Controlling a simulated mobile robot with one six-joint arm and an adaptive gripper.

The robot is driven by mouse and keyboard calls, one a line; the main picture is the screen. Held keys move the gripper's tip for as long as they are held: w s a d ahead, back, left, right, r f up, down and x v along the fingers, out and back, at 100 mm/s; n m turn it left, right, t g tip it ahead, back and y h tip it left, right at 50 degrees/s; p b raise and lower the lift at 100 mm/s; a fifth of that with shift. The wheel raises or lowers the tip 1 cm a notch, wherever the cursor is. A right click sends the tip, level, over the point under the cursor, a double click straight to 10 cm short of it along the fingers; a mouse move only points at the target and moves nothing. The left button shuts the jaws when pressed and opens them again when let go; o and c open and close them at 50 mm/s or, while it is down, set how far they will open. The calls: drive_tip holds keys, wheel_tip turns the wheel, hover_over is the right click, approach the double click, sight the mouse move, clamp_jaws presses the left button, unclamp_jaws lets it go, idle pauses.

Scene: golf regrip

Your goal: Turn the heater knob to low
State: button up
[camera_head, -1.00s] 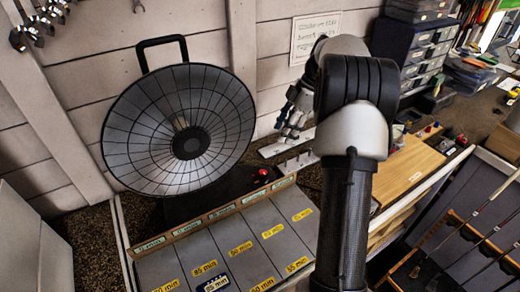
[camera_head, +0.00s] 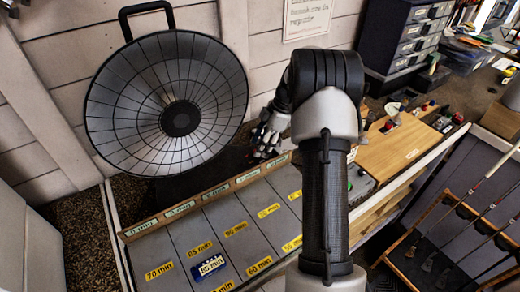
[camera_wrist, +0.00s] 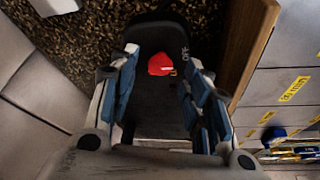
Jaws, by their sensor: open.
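The heater is a large round grey dish (camera_head: 120,110) with a black grille and a top handle, standing on a black base at the back left. My gripper (camera_wrist: 160,88) is open, with one finger on each side of the knob in that view. Contact with the knob cannot be told. In the head view, my gripper (camera_head: 266,138) is right of the dish, and the knob is hidden behind it.
A wooden board (camera_head: 400,147) and dark drawer units (camera_head: 405,45) are at the right. A wall (camera_head: 60,60) stands behind.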

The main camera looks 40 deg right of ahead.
drive_tip(key=shift+w+a+f, duration=0.1)
drive_tip(key=shift+a+f, duration=0.2)
drive_tip(key=shift+f, duration=0.35)
drive_tip(key=shift+c, duration=0.4)
clamp_jaws()
